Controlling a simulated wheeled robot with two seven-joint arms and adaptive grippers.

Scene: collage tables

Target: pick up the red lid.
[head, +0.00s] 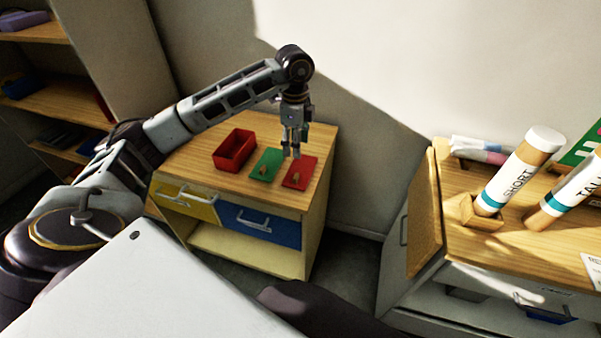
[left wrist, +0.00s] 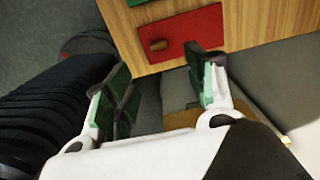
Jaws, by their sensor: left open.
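The red lid (head: 301,173) lies flat on the wooden cabinet top, at its right side, with a small wooden knob on it. It also shows in the left wrist view (left wrist: 192,32), near the cabinet edge, its knob toward the left. My left gripper (head: 292,151) hangs above the cabinet, over the area of the two lids. In the left wrist view its two green-padded fingers (left wrist: 165,93) are apart with nothing between them. The gap between fingers and lid is hard to judge. My right gripper is in neither view.
A green lid (head: 267,163) with a knob lies left of the red lid, and an open red box (head: 234,150) stands further left. The cabinet (head: 240,187) has a yellow and a blue drawer. At right, another cabinet holds a tube marked SHORT (head: 512,178) and another tube.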

